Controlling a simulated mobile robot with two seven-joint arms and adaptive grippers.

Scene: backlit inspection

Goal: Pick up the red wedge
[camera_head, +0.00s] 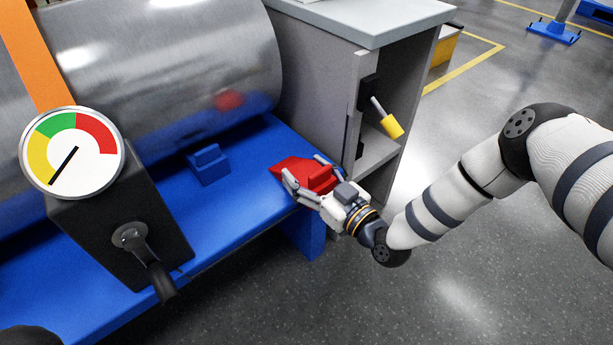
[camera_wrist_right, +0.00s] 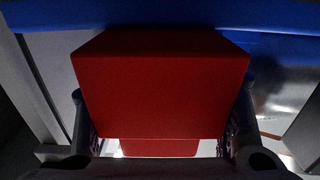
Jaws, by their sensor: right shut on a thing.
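The red wedge (camera_head: 291,167) is at the right end of the blue bench in the head view. My right gripper (camera_head: 304,180) is shut on it, with a finger on either side. In the right wrist view the red wedge (camera_wrist_right: 160,85) fills the middle, between the two fingers of my right gripper (camera_wrist_right: 162,130). I cannot tell whether the wedge touches the bench surface.
The blue bench (camera_head: 235,205) carries a blue block (camera_head: 208,165) and a large metal cylinder (camera_head: 160,70). A dial gauge (camera_head: 72,152) on a dark box with a lever stands at the left. A grey cabinet (camera_head: 310,85) with a yellow-handled switch (camera_head: 390,125) stands close behind the wedge. Open floor lies below right.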

